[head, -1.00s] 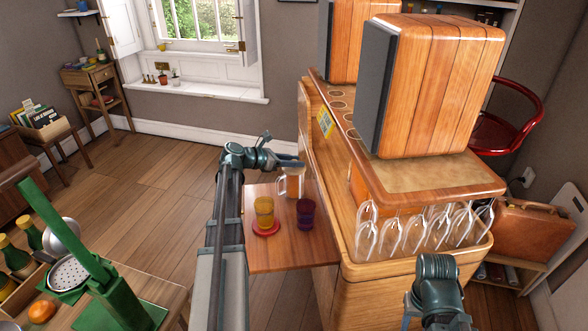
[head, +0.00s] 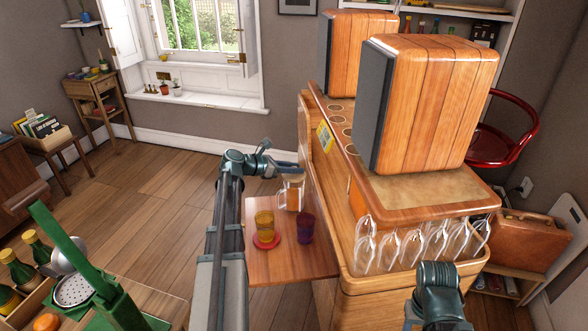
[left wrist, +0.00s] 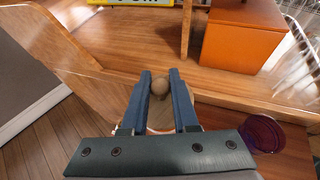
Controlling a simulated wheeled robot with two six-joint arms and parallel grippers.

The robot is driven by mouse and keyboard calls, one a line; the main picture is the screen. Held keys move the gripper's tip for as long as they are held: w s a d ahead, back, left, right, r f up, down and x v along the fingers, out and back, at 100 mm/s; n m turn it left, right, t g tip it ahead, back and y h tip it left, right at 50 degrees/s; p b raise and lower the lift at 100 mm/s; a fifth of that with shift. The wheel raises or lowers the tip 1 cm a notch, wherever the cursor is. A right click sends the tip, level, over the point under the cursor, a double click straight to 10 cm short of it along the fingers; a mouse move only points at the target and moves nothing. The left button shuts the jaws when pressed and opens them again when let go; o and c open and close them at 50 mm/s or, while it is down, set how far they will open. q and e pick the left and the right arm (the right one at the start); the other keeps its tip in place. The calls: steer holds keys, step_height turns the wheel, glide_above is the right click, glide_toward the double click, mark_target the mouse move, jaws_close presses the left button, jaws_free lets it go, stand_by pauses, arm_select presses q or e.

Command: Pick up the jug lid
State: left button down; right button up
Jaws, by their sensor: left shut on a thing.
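The jug (head: 291,196) is a clear glass vessel on the small wooden side shelf against the bar cabinet. My left gripper (head: 291,169) is at its top, its fingers reaching in from the left. In the left wrist view my left gripper (left wrist: 160,84) is shut on a round brown knob, the knob of the jug lid (left wrist: 159,87). The rest of the lid is mostly hidden by the fingers, and I cannot tell whether it touches the jug. My right arm shows at the lower right of the head view; its jaws cannot be made out.
A yellow glass (head: 265,222) on a red coaster and a purple glass (head: 305,228) stand on the side shelf (head: 285,265) in front of the jug. Stemmed glasses (head: 412,245) hang from the bar cabinet to the right. Open floor lies to the left.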

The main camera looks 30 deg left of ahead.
arm_select(q)
steer(key=s+d+r+p, duration=0.1)
steer(key=s+d+r, duration=0.1)
steer(key=s+d, duration=0.8)
steer(key=s, duration=0.2)
steer(key=shift+s, duration=0.35)
arm_select(e)
step_height(320, 180, up, 2)
